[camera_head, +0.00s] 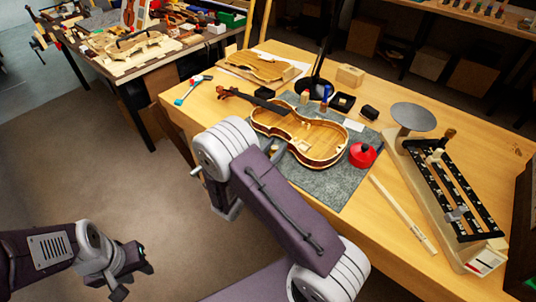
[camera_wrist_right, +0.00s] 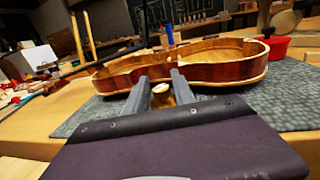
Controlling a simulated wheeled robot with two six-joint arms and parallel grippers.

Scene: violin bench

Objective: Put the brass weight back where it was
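A small brass-coloured piece with a bright pale top, apparently the brass weight (camera_wrist_right: 161,98), sits between the fingers of my right gripper (camera_wrist_right: 160,82) in the right wrist view. The fingers seem to close on both its sides, in front of the violin's near edge. My left gripper (camera_head: 133,276) is low at the left over the floor, open and empty. A balance scale (camera_head: 440,185) with a round grey pan (camera_head: 413,117) stands at the right of the bench.
The violin body (camera_head: 318,148) lies on a grey mat (camera_head: 340,184); it also fills the right wrist view (camera_wrist_right: 222,72). A red tin (camera_head: 362,155), small black boxes (camera_head: 342,102) and a pale wooden strip (camera_head: 402,212) are nearby. Bare bench (camera_head: 385,240) lies front right.

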